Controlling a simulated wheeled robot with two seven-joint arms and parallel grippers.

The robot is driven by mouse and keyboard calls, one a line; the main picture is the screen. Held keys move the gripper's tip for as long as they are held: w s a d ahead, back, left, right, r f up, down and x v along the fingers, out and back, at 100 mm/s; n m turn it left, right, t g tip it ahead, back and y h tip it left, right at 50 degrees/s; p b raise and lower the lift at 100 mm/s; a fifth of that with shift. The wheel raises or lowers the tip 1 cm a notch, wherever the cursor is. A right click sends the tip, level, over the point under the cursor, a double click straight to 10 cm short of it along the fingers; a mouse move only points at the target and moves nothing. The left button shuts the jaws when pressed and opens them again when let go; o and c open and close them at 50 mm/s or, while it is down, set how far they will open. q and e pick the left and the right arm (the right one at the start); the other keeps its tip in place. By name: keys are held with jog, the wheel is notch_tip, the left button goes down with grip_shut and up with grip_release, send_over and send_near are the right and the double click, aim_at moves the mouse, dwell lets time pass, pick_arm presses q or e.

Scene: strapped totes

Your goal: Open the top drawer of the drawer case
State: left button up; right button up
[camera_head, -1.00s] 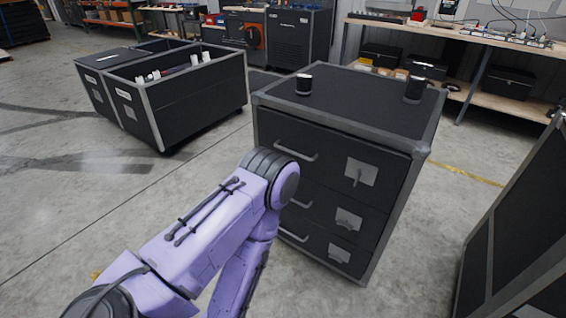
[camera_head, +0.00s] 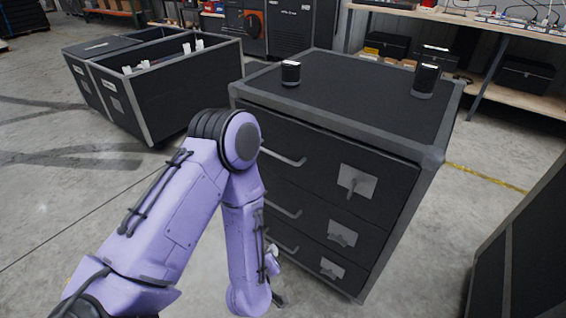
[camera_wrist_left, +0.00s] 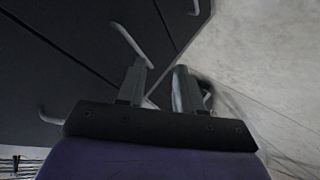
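The black drawer case (camera_head: 340,92) stands upright in the middle of the head view, with grey edge trim. Its top drawer (camera_head: 318,165) is shut, with a grey bar handle (camera_head: 284,157) and a latch plate (camera_head: 357,184). The lower drawers also look shut. My left gripper (camera_head: 279,296) hangs low in front of the case, partly hidden by my forearm. The left wrist view shows its two fingers (camera_wrist_left: 160,88) apart with nothing between them. A bar handle (camera_wrist_left: 129,44) shows just beyond one finger; I cannot tell whether they touch. My right gripper is out of view.
Two dark cylinders stand on the case top, one at left (camera_head: 291,73) and one at right (camera_head: 426,81). An open black tote (camera_head: 180,95) stands behind left. A dark case (camera_head: 522,255) is close at right. Floor (camera_head: 420,270) is clear between.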

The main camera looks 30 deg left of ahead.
pick_arm(q)
jog(key=w+r+n+t+y+b, duration=0.3)
jog(key=w+r+n+t, duration=0.15)
jog(key=w, duration=0.35)
jog(key=n+y+b, duration=0.4)
jog(key=n+y, duration=0.2)
jog(key=n, duration=0.5)
send_near(276, 156)
jog(key=p+x, duration=0.1)
jog(key=x, duration=0.9)
jog(key=shift+w+a+f, duration=0.1)
jog(key=shift+w+f, duration=0.05)
jog(key=shift+w, duration=0.1)
grip_shut()
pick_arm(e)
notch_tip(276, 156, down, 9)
